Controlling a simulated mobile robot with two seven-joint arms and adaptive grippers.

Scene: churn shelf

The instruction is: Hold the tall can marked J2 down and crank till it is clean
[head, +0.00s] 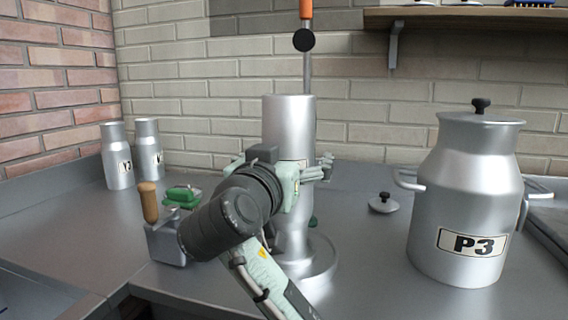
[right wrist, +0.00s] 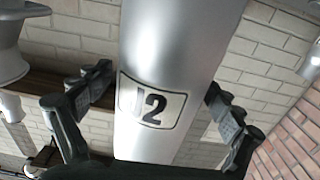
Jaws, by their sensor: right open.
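The tall silver can (head: 288,122) stands upright on a round base (head: 318,268) in the middle of the head view. In the right wrist view the can (right wrist: 180,45) carries a label (right wrist: 152,102) that reads like J2, its first character partly unclear. My right gripper (head: 281,166) is open, with one finger on each side of the can; I cannot tell whether they touch it. A grey box (head: 163,245) with an upright wooden handle (head: 149,202) sits left of the can, partly behind my right arm. My left gripper is not in view.
A large can marked P3 (head: 466,200) stands at the right. A small lid (head: 383,204) lies between. Two smaller cans (head: 117,160) (head: 148,150) and a green-topped object (head: 183,196) are at the left. A rod with an orange top (head: 306,62) rises above the tall can. A shelf (head: 470,15) hangs above.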

